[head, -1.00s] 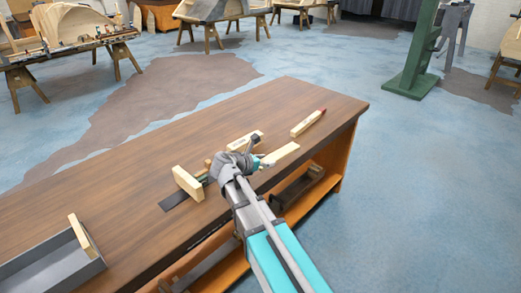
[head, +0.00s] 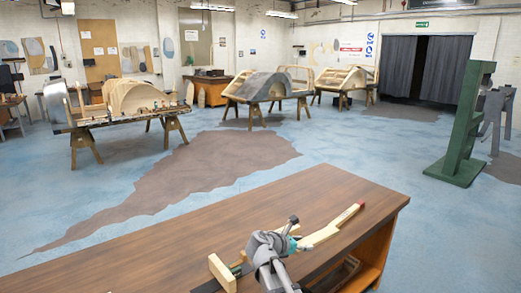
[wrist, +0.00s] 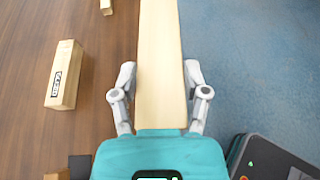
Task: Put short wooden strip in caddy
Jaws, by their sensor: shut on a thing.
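My gripper (wrist: 158,88) is shut on a pale, flat wooden strip (wrist: 160,45), with one finger on each long side. The strip points away from my palm, and its far end is cut off by the top of the wrist view. In the head view my gripper (head: 292,240) is over the right part of the workbench, and the held strip (head: 318,238) reaches out to its right. I cannot tell how high the strip is above the bench. The caddy is not in view now.
On the workbench (head: 150,255) lie a red-tipped wooden piece (head: 346,215), just beyond the held strip, and a labelled wooden block (wrist: 64,76). An upright wooden block (head: 222,272) stands left of my gripper. Blue floor borders the bench.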

